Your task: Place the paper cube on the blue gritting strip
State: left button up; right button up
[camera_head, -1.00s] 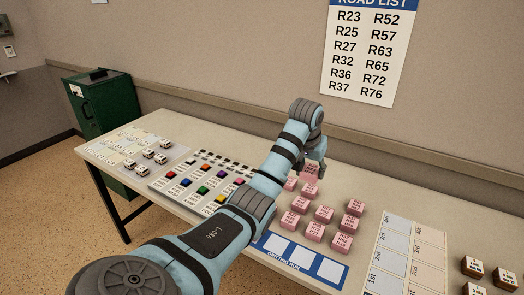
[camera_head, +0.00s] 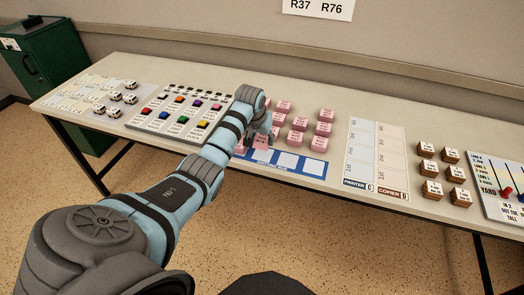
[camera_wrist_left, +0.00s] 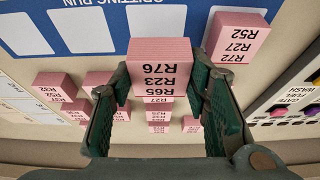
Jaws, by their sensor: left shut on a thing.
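My left gripper (camera_head: 261,138) is shut on a pink paper cube (camera_head: 261,144), at the near side of the pink cubes. In the left wrist view the held cube (camera_wrist_left: 160,68) reads R76, R23, R65 and sits between the green fingers. The blue gritting strip (camera_head: 318,172), with white squares, lies at the table's front; my arm hides its left end. In the wrist view the strip (camera_wrist_left: 118,30) is just beyond the held cube. Another pink cube (camera_wrist_left: 236,38), reading R52, R27, R72, is at the strip; whether it is fully on a square is unclear. My right gripper is out of view.
Several pink cubes (camera_head: 320,143) stand behind the strip. A board with coloured pieces (camera_head: 175,112) lies left, a printer and copier chart (camera_head: 376,160) right. Brown blocks (camera_head: 432,188) stand farther right. Bare table lies between the strip and the chart.

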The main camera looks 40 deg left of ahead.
aim_at(262, 148)
pick_arm(q)
jog(key=f, duration=0.2)
jog(key=f+b, duration=0.1)
jog(key=f, duration=0.1)
jog(key=shift+s+d+f, duration=0.1)
jog(key=shift+d+f, duration=0.05)
jog(key=shift+d, duration=0.05)
jog(key=shift+f, duration=0.15)
jog(key=shift+f, duration=0.1)
jog(key=o, duration=1.2)
jog(key=shift+c, duration=0.2)
jog(key=p+v, duration=0.4)
jog(key=v, duration=0.8)
